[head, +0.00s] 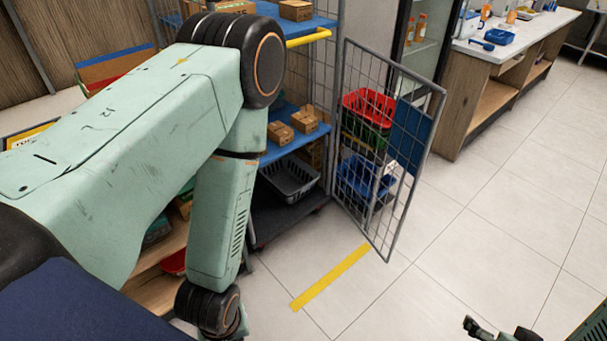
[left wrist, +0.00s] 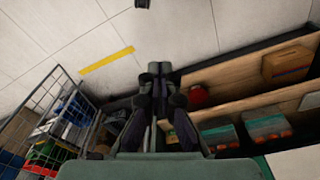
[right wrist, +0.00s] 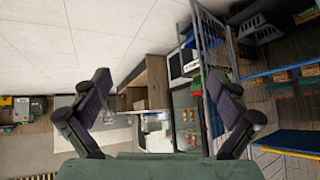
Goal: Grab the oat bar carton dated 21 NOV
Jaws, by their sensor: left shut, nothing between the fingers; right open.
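Small brown cartons stand on the blue shelves of a cage trolley. Two sit on the middle shelf, a front carton (head: 280,133) and one behind it (head: 304,122). Another carton (head: 296,10) is on the upper shelf. Their printed dates are too small to read, so I cannot tell which is dated 21 NOV. My left gripper (left wrist: 160,68) is shut and empty, low beside wooden shelving; my left arm crosses the head view and hides part of the trolley. My right gripper (right wrist: 160,88) is open and empty, away from the cartons; part of it shows at the head view's bottom right.
The trolley's mesh door (head: 395,150) stands open to the right, with red and blue baskets (head: 368,105) behind it. A grey crate (head: 290,178) is at the trolley's bottom. A yellow floor strip (head: 330,277) lies in front. Floor to the right is clear; a counter (head: 520,40) stands beyond.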

